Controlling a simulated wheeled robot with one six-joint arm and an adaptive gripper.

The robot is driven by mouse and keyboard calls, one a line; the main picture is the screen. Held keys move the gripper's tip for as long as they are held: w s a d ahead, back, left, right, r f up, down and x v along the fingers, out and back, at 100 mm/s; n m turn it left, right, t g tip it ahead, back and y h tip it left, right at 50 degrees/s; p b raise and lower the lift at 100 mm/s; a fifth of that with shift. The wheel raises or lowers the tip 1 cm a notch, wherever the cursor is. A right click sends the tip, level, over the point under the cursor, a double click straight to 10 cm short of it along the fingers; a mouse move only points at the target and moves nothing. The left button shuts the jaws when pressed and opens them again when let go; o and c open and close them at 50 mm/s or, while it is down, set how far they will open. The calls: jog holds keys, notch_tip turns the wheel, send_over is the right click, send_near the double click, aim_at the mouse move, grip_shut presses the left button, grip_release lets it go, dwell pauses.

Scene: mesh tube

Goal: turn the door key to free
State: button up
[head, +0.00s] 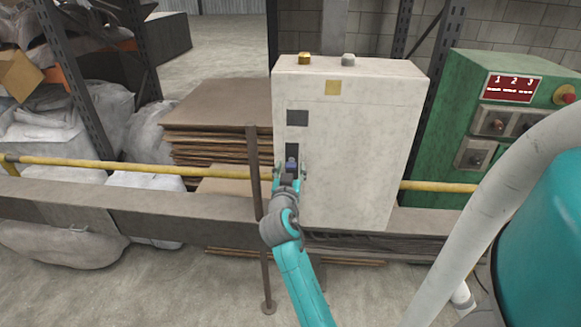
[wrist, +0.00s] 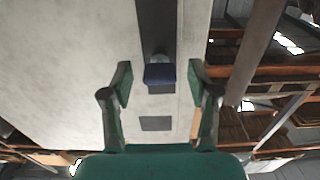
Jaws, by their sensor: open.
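The door key shows a dark blue head (head: 291,163) on the front of a pale cabinet (head: 355,150), near its left edge. In the wrist view the blue key head (wrist: 160,75) sticks out from a dark upright plate (wrist: 156,25), with a round grey lock part behind it. My gripper (head: 290,172) is at the key, its fingers spread to either side. In the wrist view my gripper (wrist: 160,80) is open, with clear gaps between each fingertip and the key head. The key's shaft is hidden.
A dark square (head: 297,118) is above the key on the cabinet. A yellow rail (head: 130,167) and a beam run along the front. A thin brown post (head: 257,215) stands just left of my gripper. A green control cabinet (head: 450,100) is at the right.

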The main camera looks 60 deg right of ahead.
jog(key=v, duration=1)
jog(key=shift+s+a, duration=0.15)
jog(key=shift+a, duration=0.1)
